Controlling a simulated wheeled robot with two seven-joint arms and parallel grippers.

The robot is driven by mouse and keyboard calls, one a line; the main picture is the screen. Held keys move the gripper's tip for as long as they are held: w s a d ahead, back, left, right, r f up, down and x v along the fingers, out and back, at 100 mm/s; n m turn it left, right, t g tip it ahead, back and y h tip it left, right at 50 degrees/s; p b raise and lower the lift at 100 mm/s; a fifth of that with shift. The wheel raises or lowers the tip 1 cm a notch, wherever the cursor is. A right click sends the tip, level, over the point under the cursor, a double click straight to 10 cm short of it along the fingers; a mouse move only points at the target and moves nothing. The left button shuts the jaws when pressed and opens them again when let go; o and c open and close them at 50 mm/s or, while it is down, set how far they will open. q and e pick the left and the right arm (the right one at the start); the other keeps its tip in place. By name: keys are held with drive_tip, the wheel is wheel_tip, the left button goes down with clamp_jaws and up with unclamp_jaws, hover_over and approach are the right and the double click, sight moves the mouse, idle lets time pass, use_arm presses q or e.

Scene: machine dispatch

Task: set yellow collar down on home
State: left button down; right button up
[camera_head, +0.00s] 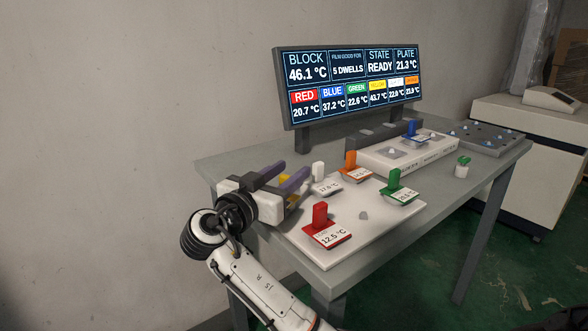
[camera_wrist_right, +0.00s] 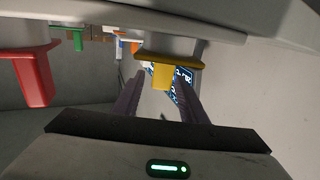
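The yellow collar (camera_wrist_right: 165,58) shows in the right wrist view with its upright tab between my right fingers. It seems to rest against the white board. My right gripper (camera_wrist_right: 160,80) is open, with a gap on each side of the tab. In the head view my right gripper (camera_head: 294,168) is at the left end of the white board (camera_head: 300,238), and only bits of yellow collar (camera_head: 293,198) show past the fingers. I cannot tell which spot is home. My left gripper is not in view.
Red (camera_head: 320,218), green (camera_head: 393,183), orange (camera_head: 351,165) and white (camera_head: 318,171) collars stand near my right gripper. A white block (camera_head: 430,150) with a blue collar (camera_head: 411,130) lies behind. A display (camera_head: 350,85) stands at the table's back. A small green-topped cup (camera_head: 462,168) stands right.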

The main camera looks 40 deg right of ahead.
drive_tip(key=v, duration=0.9)
drive_tip(key=shift+a+b, duration=0.35)
